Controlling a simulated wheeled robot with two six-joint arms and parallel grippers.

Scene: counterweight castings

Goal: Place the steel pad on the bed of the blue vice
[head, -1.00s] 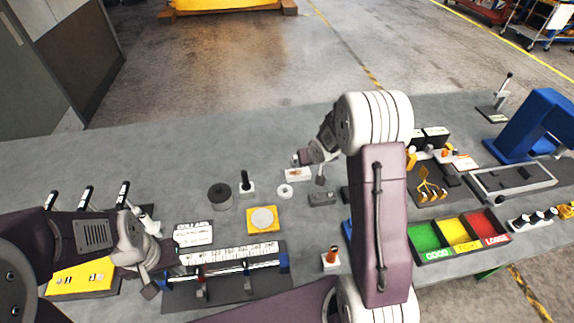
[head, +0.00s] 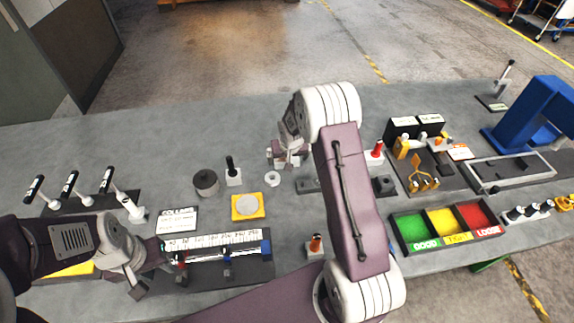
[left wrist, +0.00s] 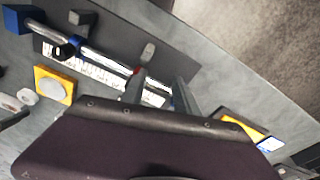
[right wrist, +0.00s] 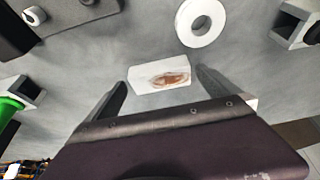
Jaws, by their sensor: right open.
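A pale rectangular block with a brown patch (right wrist: 160,76) lies flat on the bench in the right wrist view; it may be the steel pad, but I cannot be sure. My right gripper (head: 287,158) is open above it, with the block in line with the gap between the fingers. In the head view the gripper mostly hides it. A small blue edge (head: 391,241) shows beside my right forearm; it may be the vice, whose bed is hidden. My left gripper (head: 136,282) is near the scale fixture; its fingers look apart in the left wrist view (left wrist: 158,90).
A white ring (head: 272,178) lies near my right gripper. A yellow plate with a grey disc (head: 248,206) and a dark cylinder (head: 206,182) stand left. A scale fixture (head: 215,241) is in front. Sorting trays (head: 448,222) and a large blue frame (head: 535,115) are right.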

